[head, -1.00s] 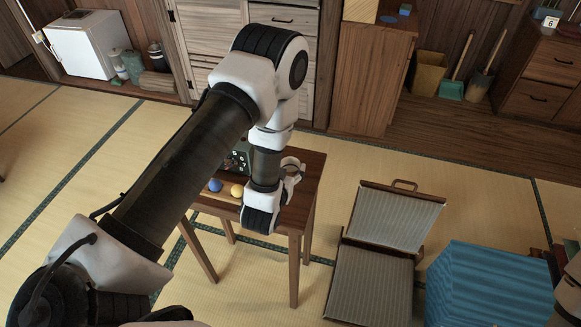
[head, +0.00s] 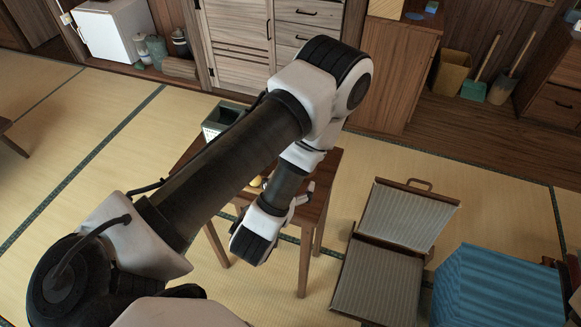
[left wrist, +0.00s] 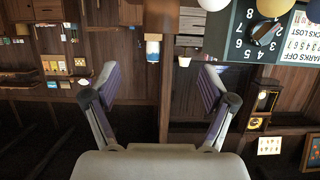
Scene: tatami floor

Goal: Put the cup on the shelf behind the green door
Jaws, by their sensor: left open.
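I see no cup that I can name with certainty and no green door in either view. My left gripper (head: 304,196) is over the right part of the small wooden table (head: 328,172) in the head view, partly hidden by its own wrist. In the left wrist view, the left gripper (left wrist: 158,84) is open, with nothing between its fingers. A small blue and white cylinder (left wrist: 153,48) shows beyond the fingers; I cannot tell what it is. My right gripper is not in view.
A box (head: 222,118) stands on the table, mostly behind my arm; a dial panel (left wrist: 262,35) shows at the wrist view's upper right. A yellow ball (head: 256,181) is partly hidden. An open striped case (head: 380,280) and blue ribbed block (head: 497,290) stand right.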

